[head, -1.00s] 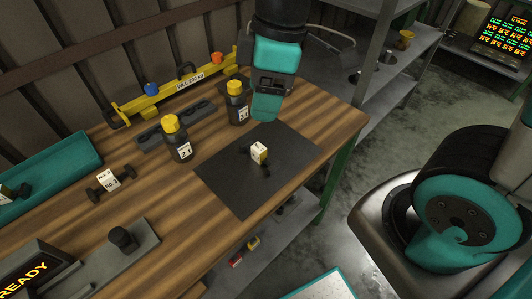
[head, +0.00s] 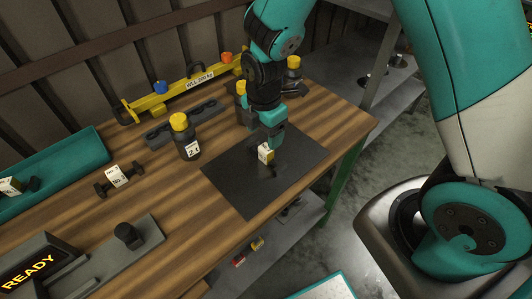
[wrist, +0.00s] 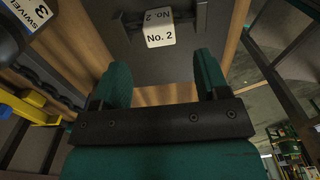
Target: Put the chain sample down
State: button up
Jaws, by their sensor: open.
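The chain sample, a small dark piece with a white block labelled "No. 2" (head: 265,154), lies on the dark mat (head: 242,192). My gripper (head: 274,141) is over the back part of the mat, right by the sample. In the wrist view, my gripper (wrist: 160,70) has its two teal fingers spread apart with nothing between them.
Yellow-capped bottles stand behind the mat, one labelled "2.t" (head: 186,140) to its left. Another labelled sample (head: 118,176) lies on the wooden bench further left, near a teal tray (head: 60,172). A yellow beam (head: 180,88) runs along the back. The mat's front is clear.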

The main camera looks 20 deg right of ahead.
aim_at(266, 148)
jog(key=shift+d+f+p, duration=0.15)
jog(key=shift+f+p, duration=0.25)
jog(key=shift+f, duration=1.25)
jog(key=shift+d+f+p, duration=0.1)
jog(key=shift+f+p, duration=0.3)
jog(key=shift+f, duration=1.2)
grip_shut()
